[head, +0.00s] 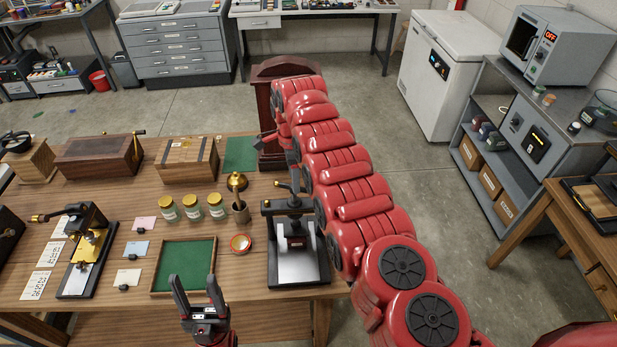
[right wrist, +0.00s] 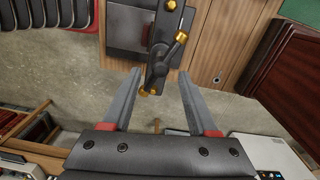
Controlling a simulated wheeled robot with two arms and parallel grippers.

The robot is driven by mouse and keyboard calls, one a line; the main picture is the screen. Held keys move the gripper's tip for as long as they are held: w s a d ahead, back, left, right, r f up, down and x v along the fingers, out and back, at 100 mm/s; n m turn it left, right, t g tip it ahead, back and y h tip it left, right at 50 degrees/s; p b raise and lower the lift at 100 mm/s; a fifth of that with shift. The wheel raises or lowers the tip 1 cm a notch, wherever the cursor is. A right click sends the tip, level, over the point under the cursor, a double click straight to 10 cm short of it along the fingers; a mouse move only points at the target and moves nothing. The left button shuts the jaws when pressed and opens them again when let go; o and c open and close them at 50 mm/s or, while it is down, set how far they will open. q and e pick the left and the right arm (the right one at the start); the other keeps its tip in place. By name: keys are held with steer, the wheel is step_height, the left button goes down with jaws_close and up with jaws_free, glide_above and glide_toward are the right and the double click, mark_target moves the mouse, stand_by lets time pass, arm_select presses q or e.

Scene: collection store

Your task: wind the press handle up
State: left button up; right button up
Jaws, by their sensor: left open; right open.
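The black press (head: 297,243) with a pale base plate stands at the table's right front. Its dark handle (head: 292,188) is on top; in the right wrist view the handle (right wrist: 157,66) with brass-coloured knobs extends between my fingers. My right gripper (right wrist: 159,76) is open around the handle, one finger on each side, with gaps visible and no grip. In the head view my red right arm partly hides that gripper beside the press. My left gripper (head: 199,290) is open and empty in front of the green-lined tray, away from the press.
A second press with a brass-coloured plate (head: 88,247) stands further left. Wooden boxes (head: 187,158) line the back.

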steer(key=shift+f, duration=1.1)
steer(key=shift+a, duration=0.1)
jaws_close()
